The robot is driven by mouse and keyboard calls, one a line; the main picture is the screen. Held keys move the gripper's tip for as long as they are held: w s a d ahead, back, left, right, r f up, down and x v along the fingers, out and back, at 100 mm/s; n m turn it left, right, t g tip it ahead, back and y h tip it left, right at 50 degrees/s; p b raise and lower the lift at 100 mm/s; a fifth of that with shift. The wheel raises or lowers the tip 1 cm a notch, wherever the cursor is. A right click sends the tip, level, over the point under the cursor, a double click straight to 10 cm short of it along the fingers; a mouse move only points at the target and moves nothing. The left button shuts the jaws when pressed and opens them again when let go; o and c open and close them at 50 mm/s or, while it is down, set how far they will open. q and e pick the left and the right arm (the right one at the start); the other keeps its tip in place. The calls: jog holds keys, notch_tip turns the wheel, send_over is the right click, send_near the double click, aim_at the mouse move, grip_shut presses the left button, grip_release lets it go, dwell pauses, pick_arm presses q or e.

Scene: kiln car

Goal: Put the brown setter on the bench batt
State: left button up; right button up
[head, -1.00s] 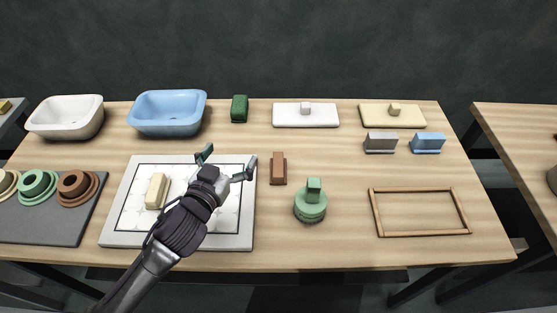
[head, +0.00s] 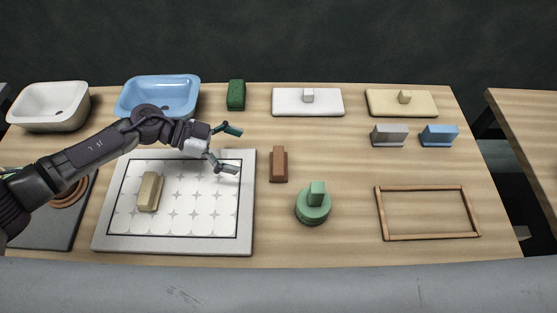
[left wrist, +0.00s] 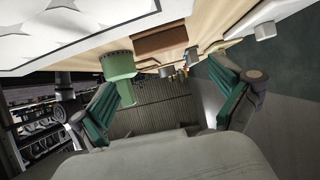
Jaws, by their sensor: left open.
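The brown setter (head: 278,165), a small upright block, stands on the wooden bench just right of the white patterned board, which looks like the bench batt (head: 246,215). A cream block (head: 149,191) stands on the board's left part. My left gripper (head: 235,150) is open and empty over the board's far right corner, left of the brown setter and apart from it. In the left wrist view the brown setter (left wrist: 160,42) shows at the top, beyond the open fingers (left wrist: 168,98). My right gripper is not in view.
A green round piece with a block handle (head: 313,203) stands right of the board. A wooden frame (head: 427,188) lies at right. Basins (head: 160,97), a green block (head: 236,95), two slabs (head: 308,103), and grey and blue blocks (head: 439,135) stand farther back.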

aim_at(278, 160)
pick_arm(q)
jog(key=x, duration=0.4)
jog(key=shift+w, duration=0.1)
jog(key=shift+p+x, duration=0.65)
jog(key=shift+x, duration=2.05)
jog(key=shift+r, duration=0.2)
jog(key=shift+c, duration=0.2)
jog(key=c, duration=0.8)
jog(key=shift+r, duration=0.1)
jog(key=shift+c, duration=0.2)
